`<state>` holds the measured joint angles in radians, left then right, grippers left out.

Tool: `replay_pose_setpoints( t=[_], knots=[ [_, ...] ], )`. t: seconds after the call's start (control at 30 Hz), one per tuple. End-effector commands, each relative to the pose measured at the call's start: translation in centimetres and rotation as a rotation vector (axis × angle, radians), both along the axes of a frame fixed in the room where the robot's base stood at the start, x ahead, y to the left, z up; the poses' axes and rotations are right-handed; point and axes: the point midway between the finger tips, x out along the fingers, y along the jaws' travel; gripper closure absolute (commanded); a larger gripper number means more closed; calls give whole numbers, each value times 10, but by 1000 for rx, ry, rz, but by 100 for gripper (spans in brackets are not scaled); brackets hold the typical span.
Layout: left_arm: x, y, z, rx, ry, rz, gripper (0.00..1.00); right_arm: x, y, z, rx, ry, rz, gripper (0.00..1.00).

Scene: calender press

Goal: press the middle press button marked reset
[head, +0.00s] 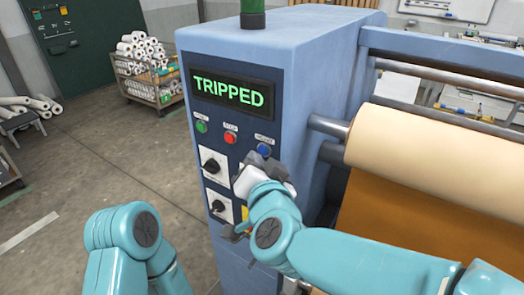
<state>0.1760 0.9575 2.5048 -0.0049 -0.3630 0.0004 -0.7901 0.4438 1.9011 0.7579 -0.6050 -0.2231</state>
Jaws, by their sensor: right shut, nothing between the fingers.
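The blue press cabinet (335,60) faces me with a dark panel of three buttons in a row: a green one (201,127) at left, a red one (230,138) in the middle and a blue one (264,150) at right. The labels are small; the red one's seems to read STOP and the blue one's RESET. My right wrist hides part of the lower panel. My left arm shows at lower left; its gripper is out of view.
A display (234,92) above the buttons reads TRIPPED in green. Two black rotary switches, an upper one (212,167) and a lower one (219,207), sit below the buttons. Press rollers (440,155) stand at right.

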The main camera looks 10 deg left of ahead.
Motion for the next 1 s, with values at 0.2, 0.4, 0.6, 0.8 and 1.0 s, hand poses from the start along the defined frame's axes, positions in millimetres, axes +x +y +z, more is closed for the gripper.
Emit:
replay_pose_setpoints(
  t=[0.2, 0.4, 0.6, 0.8, 1.0],
  knots=[
    [0, 0, 0, 0, 0, 0, 63, 4, -1, 0, 1, 0, 0, 100],
    [0, 0, 0, 0, 0, 0, 63, 3, -1, 0, 0, 0, 0, 100],
    [0, 0, 0, 0, 0, 0, 63, 5, -2, 0, 1, 1, 0, 100],
    [0, 0, 0, 0, 0, 0, 63, 7, -2, 0, 1, 1, 0, 100],
    [0, 0, -1, 0, 0, 0, 63, 9, -3, 0, 1, 1, 0, 100]
  ],
)
